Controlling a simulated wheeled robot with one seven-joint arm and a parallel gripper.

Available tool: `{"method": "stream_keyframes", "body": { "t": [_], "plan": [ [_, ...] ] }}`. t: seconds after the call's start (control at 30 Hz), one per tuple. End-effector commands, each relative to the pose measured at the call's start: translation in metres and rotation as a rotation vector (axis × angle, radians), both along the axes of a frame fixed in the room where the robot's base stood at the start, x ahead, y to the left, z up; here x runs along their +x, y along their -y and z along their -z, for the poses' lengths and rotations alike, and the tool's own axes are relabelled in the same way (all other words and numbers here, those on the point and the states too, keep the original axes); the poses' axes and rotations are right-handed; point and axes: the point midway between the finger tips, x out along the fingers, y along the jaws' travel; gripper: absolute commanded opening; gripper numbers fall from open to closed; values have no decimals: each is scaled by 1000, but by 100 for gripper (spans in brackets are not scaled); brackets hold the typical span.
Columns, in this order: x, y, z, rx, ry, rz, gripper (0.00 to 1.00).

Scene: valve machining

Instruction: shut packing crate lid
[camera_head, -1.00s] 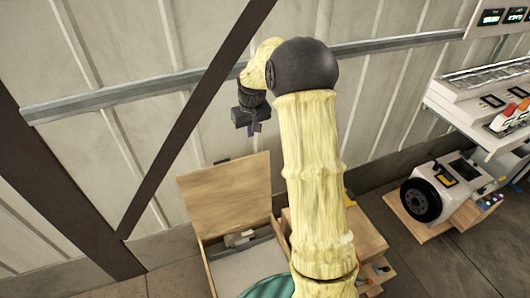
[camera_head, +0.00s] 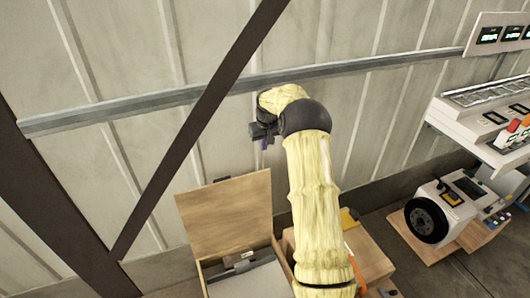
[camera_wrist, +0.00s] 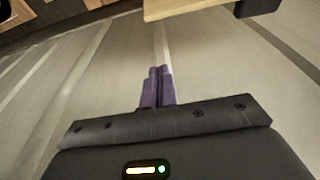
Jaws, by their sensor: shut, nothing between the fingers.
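The packing crate (camera_head: 201,267) is a wooden box at the bottom middle of the head view. Its lid (camera_head: 226,214) stands open, raised up at the back of the box near the wall. My gripper (camera_head: 264,144) is above the lid's upper right corner, apart from it in the picture. In the wrist view its two purple fingers (camera_wrist: 157,86) are together with nothing between them. A pale wooden edge, probably the lid (camera_wrist: 185,8), crosses the top of the wrist view. My arm hides the crate's right side in part.
A wooden box (camera_head: 372,262) stands right of the crate, partly behind my arm. A machine with a black wheel (camera_head: 427,220) sits on a wooden board farther right. A dark slanted beam (camera_head: 200,130) and a metal rail (camera_head: 130,108) run along the panelled wall.

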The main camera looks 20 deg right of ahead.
Motion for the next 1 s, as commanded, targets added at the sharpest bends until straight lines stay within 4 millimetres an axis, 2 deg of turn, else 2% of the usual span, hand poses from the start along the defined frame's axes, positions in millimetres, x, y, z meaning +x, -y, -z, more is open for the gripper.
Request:
{"method": "stream_keyframes", "body": {
  "t": [0.57, 1.0],
  "plan": [
    [19, -1, 88, 1, -1, -1, 0],
    [-14, 0, 83, 0, 0, 0, 0]
  ]
}}
